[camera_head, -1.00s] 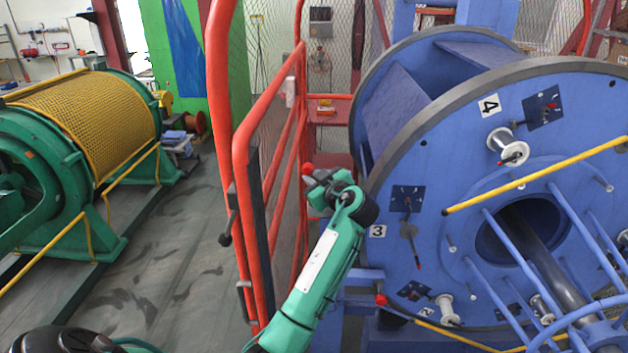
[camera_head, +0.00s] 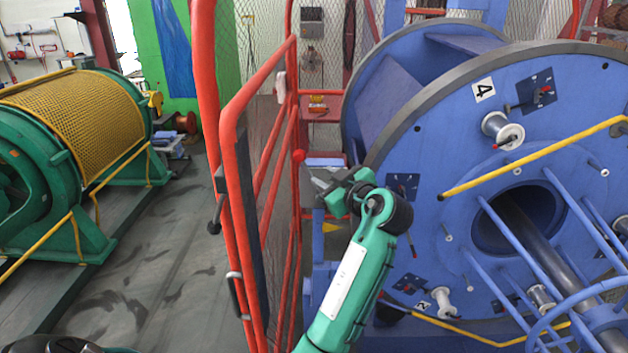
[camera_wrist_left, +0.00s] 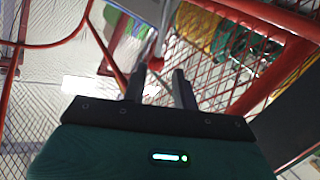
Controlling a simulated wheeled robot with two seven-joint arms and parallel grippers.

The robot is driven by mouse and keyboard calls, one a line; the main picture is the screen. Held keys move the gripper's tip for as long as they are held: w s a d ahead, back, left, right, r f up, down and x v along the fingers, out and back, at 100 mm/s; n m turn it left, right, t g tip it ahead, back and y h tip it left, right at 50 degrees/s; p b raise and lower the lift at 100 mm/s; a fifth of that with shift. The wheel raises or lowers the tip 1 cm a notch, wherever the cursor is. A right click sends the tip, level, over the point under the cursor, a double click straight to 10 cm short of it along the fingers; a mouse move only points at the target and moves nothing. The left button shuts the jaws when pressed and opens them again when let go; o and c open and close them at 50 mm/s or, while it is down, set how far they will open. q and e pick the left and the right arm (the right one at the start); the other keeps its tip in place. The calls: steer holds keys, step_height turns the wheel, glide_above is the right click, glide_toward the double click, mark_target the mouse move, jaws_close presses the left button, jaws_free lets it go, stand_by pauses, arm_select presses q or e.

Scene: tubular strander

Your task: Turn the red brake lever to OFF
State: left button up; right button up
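The red ball knob of the brake lever (camera_head: 298,156) shows beside the red gate, left of the big blue drum; its rod is mostly hidden. My left gripper (camera_head: 318,181) is just below and right of the knob, pointing up and left towards it. In the left wrist view, a small red knob (camera_wrist_left: 158,63) shows beyond the two dark fingertips (camera_wrist_left: 160,75), in line with the gap between them. The fingers are apart with nothing visible between them, so the gripper is open. I cannot read an OFF mark. My right gripper is not in view.
The red mesh gate (camera_head: 240,170) stands close left of my left arm. The blue drum (camera_head: 450,190) with bobbins and yellow bars is close on the right. A green machine with a yellow mesh cover (camera_head: 80,115) stands far left. Grey floor (camera_head: 170,240) lies open between it and the gate.

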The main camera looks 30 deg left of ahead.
arm_select(q)
steer(key=shift+b+v, duration=0.35)
steer(key=shift+v, duration=1.25)
steer(key=shift+a, duration=0.1)
